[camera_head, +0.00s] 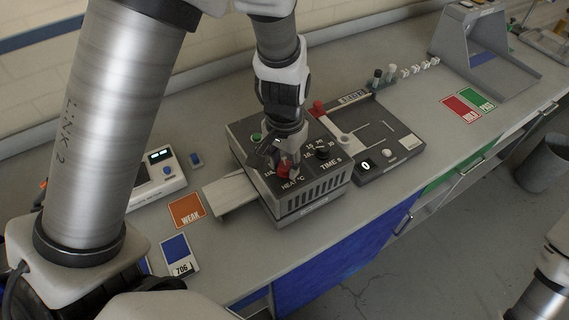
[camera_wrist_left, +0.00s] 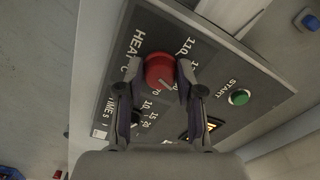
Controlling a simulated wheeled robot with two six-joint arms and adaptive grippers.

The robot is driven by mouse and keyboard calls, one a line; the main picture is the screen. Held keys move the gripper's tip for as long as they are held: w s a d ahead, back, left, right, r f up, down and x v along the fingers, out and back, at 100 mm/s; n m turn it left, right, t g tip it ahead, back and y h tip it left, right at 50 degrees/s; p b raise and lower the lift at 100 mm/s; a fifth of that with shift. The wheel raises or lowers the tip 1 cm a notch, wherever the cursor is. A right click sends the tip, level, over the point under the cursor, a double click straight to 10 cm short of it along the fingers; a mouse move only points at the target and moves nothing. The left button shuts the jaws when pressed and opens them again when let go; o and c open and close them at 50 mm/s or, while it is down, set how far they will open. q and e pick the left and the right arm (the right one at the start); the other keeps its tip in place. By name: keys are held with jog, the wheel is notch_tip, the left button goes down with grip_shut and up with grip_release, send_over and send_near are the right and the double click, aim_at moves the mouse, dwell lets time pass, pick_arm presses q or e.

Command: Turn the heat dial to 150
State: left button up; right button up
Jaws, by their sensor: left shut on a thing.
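The stenter dryer (camera_head: 290,205) is a grey box on the bench with a dark sloping top panel. Its red heat dial (camera_head: 284,171) sits beside the "HEAT °C" print, partly hidden by my left gripper. The left wrist view shows the round red dial (camera_wrist_left: 160,70) with a pale mark near its lower edge; "110" and "70" are readable around it, and other numbers are hidden. My left gripper (camera_head: 282,162) points down at the panel and is shut on the dial, one finger on each side. My right gripper is out of view.
A black time dial (camera_head: 322,151) and a green start button (camera_wrist_left: 239,97) share the panel. A pale tray (camera_head: 229,195) sticks out at the dryer's left. An orange "WEAK" card (camera_head: 187,210) lies nearby. A dark scale-like device (camera_head: 385,155) stands close on the right.

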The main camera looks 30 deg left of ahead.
aim_at(286, 165)
pick_arm(q)
jog(key=shift+s+f, duration=0.1)
dwell(0.3)
jog(key=o, duration=1.1)
jog(key=shift+o, duration=0.3)
jog(key=shift+w, duration=0.2)
notch_tip(286, 165, up, 12)
jog(key=shift+w, duration=0.1)
